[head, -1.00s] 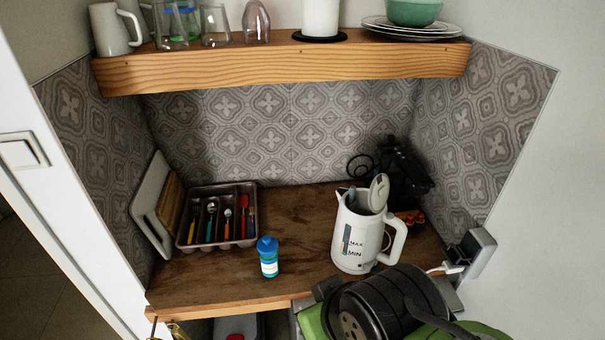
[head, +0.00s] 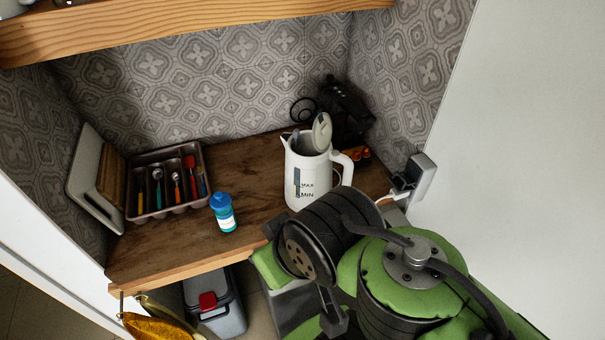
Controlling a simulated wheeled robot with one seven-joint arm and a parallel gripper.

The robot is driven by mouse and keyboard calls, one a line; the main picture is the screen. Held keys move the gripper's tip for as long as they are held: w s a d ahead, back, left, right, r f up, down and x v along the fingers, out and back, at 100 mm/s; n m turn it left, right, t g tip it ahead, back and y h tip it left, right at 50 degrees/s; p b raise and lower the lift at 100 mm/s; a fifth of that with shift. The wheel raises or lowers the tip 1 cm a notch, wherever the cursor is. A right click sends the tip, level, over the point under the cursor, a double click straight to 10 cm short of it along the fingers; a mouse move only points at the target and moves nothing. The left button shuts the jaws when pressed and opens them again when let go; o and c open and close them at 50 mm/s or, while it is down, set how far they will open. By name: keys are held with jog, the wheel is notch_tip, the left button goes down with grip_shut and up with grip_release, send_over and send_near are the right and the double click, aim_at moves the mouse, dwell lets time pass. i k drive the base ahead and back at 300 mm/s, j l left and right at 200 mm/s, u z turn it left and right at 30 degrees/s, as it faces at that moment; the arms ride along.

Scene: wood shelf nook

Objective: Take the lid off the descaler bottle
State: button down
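The descaler bottle (head: 225,215) stands upright on the wooden counter, left of the kettle, in the head view. It is small and teal-blue with a white label, and its blue lid (head: 220,200) sits on top. My arm's black and green links fill the lower right, in front of the counter and apart from the bottle. I cannot make out my gripper's fingers in this view. Nothing touches the bottle.
A white kettle (head: 305,182) with its lid raised stands right of the bottle. A cutlery tray (head: 157,214) and upright boards (head: 92,185) are at the left. A wooden shelf (head: 180,27) overhangs the back. Bare counter (head: 170,245) surrounds the bottle.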

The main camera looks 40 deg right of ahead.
aim_at(219, 202)
jog(key=i+j+u, duration=0.15)
jog(key=j, duration=0.2)
jog(key=i+j+u, duration=0.15)
jog(key=j, duration=0.25)
jog(key=i+j+u, duration=0.1)
jog(key=i+j, duration=0.15)
